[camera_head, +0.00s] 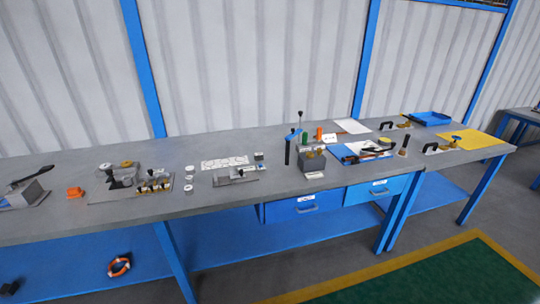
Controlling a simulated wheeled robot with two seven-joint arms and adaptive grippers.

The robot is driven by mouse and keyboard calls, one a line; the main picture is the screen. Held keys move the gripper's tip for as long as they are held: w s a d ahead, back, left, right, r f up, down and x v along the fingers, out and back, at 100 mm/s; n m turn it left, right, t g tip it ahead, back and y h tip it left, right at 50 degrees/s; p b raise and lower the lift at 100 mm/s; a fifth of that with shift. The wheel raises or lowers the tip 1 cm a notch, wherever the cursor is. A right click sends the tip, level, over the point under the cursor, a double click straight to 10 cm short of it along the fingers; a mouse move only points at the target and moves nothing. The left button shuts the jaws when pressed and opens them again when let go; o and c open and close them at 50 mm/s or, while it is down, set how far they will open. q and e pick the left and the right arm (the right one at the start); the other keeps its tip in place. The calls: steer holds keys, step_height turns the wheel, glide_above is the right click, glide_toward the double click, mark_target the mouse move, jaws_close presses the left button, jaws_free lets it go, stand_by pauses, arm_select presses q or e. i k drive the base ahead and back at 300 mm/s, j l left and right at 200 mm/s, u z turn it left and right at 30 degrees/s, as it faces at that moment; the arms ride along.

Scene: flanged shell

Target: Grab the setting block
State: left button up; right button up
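I cannot tell for sure which item is the setting block. Small block-like items stand on the long grey workbench (120,205): an orange block (75,192) at the left, a grey block with a dark lever (30,194) at the far left, and a grey block fixture (312,160) near the middle. A low grey fixture with a black knob (236,176) lies left of the middle. Neither of my grippers shows in the head view.
A fixture with brass parts (153,184) and white rings (189,178) stand on the left half. A blue tray (362,153) holds tools. Drawers (305,204) hang below. An orange-white ring (119,266) lies on the blue lower shelf (80,272). Bare bench lies along the front edge.

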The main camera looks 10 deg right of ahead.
mark_target(258, 156)
steer(key=i+j+z, duration=0.2)
steer(key=j+z, duration=0.15)
steer(key=i+j+z, duration=0.15)
steer(key=j+z, duration=0.2)
steer(key=j, duration=0.25)
steer(key=i+j+z, duration=0.1)
steer(key=j+z, duration=0.25)
steer(key=j, duration=0.2)
steer(key=j+z, duration=0.35)
steer(key=j, duration=0.2)
